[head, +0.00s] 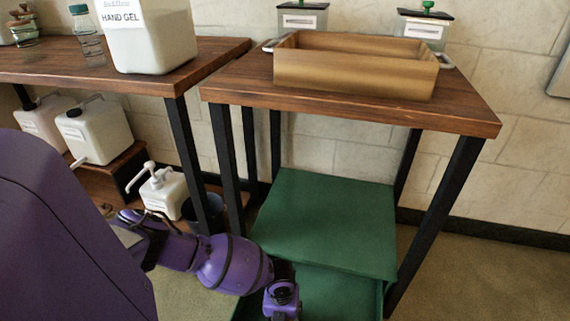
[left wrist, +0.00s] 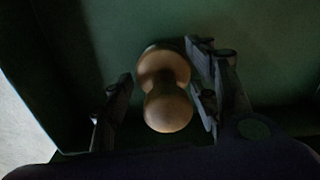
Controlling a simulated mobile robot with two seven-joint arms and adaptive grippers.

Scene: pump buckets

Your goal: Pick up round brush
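The round brush (left wrist: 167,85) shows in the left wrist view as a wooden, knob-shaped handle against the dark green inside of a box. My left gripper (left wrist: 160,100) is open, with one finger on each side of the brush. The left finger is clearly apart from it; the right finger is close, and I cannot tell if it touches. In the head view the brush and my left fingertips are hidden; my purple arm reaches down to the green box (head: 328,222) under the table. My right gripper is not in view.
The box stands below a wooden table (head: 350,110) with black metal legs. A tan tray (head: 350,72) with side handles sits on the table. At left, another table holds a hand gel container (head: 150,40) and a bottle (head: 87,38). A white pump container (head: 164,190) stands near the arm.

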